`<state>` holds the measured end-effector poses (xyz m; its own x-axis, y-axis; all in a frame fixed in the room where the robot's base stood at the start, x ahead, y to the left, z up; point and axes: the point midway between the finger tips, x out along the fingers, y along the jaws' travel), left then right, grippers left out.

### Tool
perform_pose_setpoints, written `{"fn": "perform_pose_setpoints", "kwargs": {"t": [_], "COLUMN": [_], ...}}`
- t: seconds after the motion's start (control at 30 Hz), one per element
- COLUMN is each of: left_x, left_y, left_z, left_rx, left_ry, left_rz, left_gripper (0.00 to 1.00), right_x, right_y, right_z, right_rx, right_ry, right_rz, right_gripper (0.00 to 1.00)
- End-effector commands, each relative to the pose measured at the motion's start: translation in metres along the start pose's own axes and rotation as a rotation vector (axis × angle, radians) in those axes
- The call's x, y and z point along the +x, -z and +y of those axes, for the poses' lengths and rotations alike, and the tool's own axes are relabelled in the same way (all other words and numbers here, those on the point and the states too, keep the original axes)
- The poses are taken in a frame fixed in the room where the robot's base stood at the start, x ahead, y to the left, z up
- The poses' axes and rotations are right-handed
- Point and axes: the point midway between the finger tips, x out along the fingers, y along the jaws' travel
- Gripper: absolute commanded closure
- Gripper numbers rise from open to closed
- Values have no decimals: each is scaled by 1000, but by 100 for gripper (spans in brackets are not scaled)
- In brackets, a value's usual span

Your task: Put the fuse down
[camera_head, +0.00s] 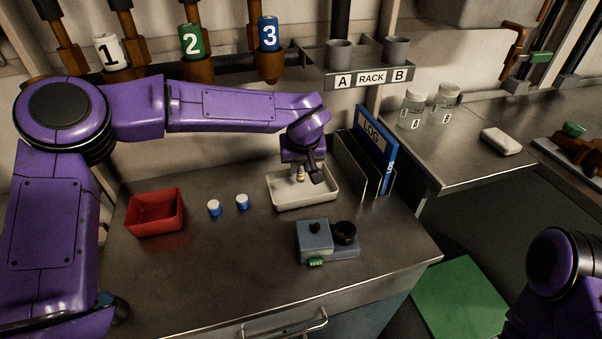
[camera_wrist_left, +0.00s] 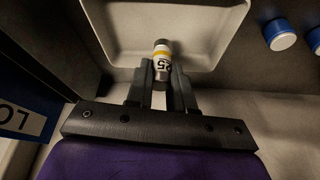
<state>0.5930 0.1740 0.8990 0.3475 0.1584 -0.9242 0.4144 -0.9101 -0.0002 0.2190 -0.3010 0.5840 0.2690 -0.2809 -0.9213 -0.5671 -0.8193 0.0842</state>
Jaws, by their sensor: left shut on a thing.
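The fuse (camera_wrist_left: 162,62) is a small cylinder with metal ends, a yellow band and a white label reading 25. My left gripper (camera_wrist_left: 160,88) is shut on it, as the left wrist view shows. In the head view the fuse (camera_head: 301,174) shows just below my left gripper (camera_head: 302,166), over the white tray (camera_head: 303,202). The tray's rim and floor also show in the left wrist view (camera_wrist_left: 120,50). I cannot tell whether the fuse touches the tray floor. My right arm shows at the lower right, but its gripper is out of view.
A red bin (camera_head: 155,213) and two blue-and-white caps (camera_head: 228,205) lie left of the tray. A blue-grey device (camera_head: 313,240) stands in front of it. A blue LOG binder (camera_head: 375,155) in a holder stands close on the right. The front left of the counter is clear.

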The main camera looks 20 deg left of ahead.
Motion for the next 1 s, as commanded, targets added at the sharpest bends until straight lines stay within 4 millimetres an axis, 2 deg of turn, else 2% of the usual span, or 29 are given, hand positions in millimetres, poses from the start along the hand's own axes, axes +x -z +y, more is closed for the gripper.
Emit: {"fn": "perform_pose_setpoints", "kwargs": {"t": [0.1, 0.23, 0.6, 0.63, 0.7, 1.0], "left_x": [16, 38, 41, 42, 42, 40], "left_y": [2, -8, -10, -10, -10, -9], "left_z": [1, 1, 1, 1, 1, 1], "left_rx": [2, 3, 1, 1, 1, 0], "left_ry": [3, 1, 1, 1, 1, 0], "left_rz": [-2, -2, -1, 0, 0, 1], "left_gripper": [100, 100, 100, 68, 52, 52], "right_x": [0, 2, -1, 0, 0, 3], "right_y": [0, -1, 0, 0, 0, -1], "right_z": [0, 0, 0, 0, 0, 0], "right_rx": [0, 0, 0, 0, 0, 0], "right_ry": [0, 0, 0, 0, 0, 0], "right_rz": [0, 0, 0, 0, 0, 0], "right_gripper": [19, 19, 19, 19, 19, 19]}}
